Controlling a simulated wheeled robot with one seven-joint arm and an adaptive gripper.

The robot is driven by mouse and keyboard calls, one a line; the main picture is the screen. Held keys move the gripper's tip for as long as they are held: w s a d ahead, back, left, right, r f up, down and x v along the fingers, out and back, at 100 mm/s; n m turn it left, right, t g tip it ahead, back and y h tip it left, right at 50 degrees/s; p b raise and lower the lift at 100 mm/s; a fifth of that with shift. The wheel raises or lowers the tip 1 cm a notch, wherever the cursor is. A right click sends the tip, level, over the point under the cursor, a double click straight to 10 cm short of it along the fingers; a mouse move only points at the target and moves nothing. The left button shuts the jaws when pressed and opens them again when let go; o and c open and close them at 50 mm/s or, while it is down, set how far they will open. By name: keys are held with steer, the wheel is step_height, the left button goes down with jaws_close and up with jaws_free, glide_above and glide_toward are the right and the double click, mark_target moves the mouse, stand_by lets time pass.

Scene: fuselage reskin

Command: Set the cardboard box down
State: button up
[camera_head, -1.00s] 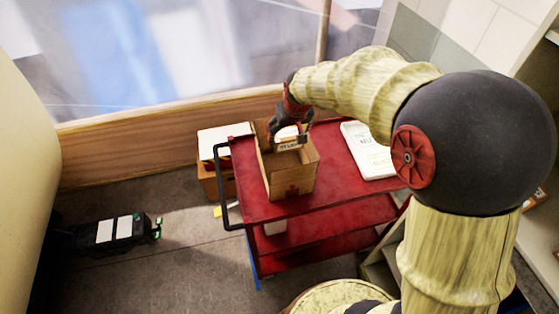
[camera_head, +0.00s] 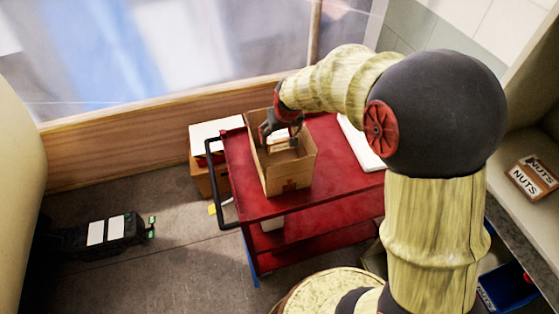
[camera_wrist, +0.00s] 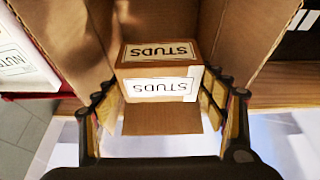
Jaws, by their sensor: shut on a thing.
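A small cardboard box labelled STUDS (camera_wrist: 160,88) is between the fingers of my gripper (camera_wrist: 160,100) in the wrist view. The same small box (camera_head: 283,143) shows in the head view, inside a larger open cardboard box (camera_head: 288,181) with a red mark on its front. My gripper (camera_head: 279,133) reaches into that box from above and is shut on the STUDS box. The larger box's walls (camera_wrist: 245,40) rise around it in the wrist view. The larger box stands on the red cart's top (camera_head: 335,180). Whether the STUDS box touches the bottom is hidden.
A white tray or panel (camera_head: 361,143) lies on the cart to the right of the open box. Another box with a white top (camera_head: 214,132) is behind the cart's black handle (camera_head: 222,195).

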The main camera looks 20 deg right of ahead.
step_height(320, 180, down, 9)
steer(key=shift+r+b, duration=0.2)
steer(key=shift+b, duration=0.8)
steer(key=shift+f, duration=0.1)
steer(key=shift+f+b, duration=0.3)
steer(key=shift+f, duration=0.25)
steer(key=o, duration=1.7)
steer(key=shift+o, duration=0.2)
